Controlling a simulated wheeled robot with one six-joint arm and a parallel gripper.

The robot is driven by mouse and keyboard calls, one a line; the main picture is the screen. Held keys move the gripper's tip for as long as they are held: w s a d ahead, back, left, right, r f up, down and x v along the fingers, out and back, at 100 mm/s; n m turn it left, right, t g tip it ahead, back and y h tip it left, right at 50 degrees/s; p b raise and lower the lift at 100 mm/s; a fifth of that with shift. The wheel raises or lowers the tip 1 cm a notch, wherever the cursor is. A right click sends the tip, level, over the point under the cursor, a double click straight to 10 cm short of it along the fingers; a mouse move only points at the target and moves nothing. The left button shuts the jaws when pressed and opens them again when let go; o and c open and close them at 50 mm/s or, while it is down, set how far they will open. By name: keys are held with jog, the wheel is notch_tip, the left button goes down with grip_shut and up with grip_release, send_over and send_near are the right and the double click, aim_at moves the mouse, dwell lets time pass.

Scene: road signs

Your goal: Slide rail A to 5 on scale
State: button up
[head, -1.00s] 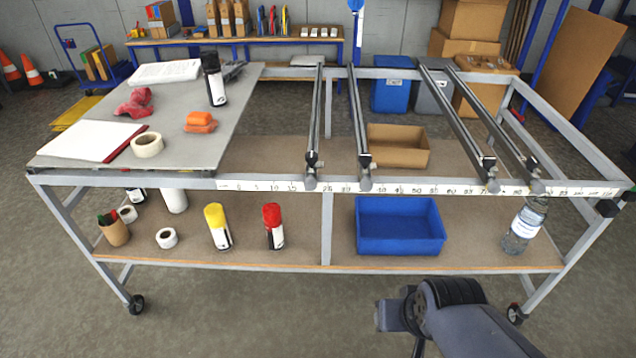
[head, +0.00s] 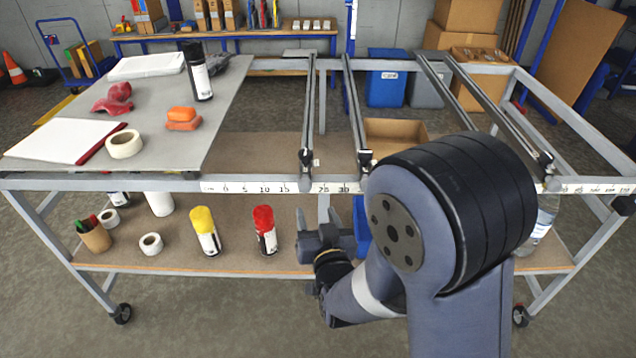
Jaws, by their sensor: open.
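Several dark rails span the table frame front to back. No letter labels are legible, so I cannot tell by marking which is rail A. The leftmost rail (head: 308,115) has its front end over the white scale (head: 255,187), hiding the marks between 15 and 25. A second rail (head: 355,115) meets the scale just right of 30. The 5 mark lies to the left of both, near the scale's left end. My gripper (head: 322,232) is open and empty, in front of the table below the scale, a little right of the leftmost rail's end. Its fingertips are partly unclear.
Two more rails (head: 465,110) lie at the right, partly behind my arm. A grey board (head: 170,150) with tape, a black spray can and papers covers the table's left part. Red (head: 265,228) and yellow (head: 205,231) cans stand on the lower shelf, left of my gripper.

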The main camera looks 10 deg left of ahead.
aim_at(306, 189)
jog(key=shift+t, duration=0.4)
jog(key=x, duration=0.3)
jog(key=p+x, duration=0.1)
jog(key=x, duration=0.3)
jog(key=p+x, duration=0.1)
jog(key=x, duration=0.3)
jog(key=shift+s+a, duration=0.1)
jog(key=shift+a, duration=0.2)
jog(key=shift+c, duration=0.2)
grip_shut()
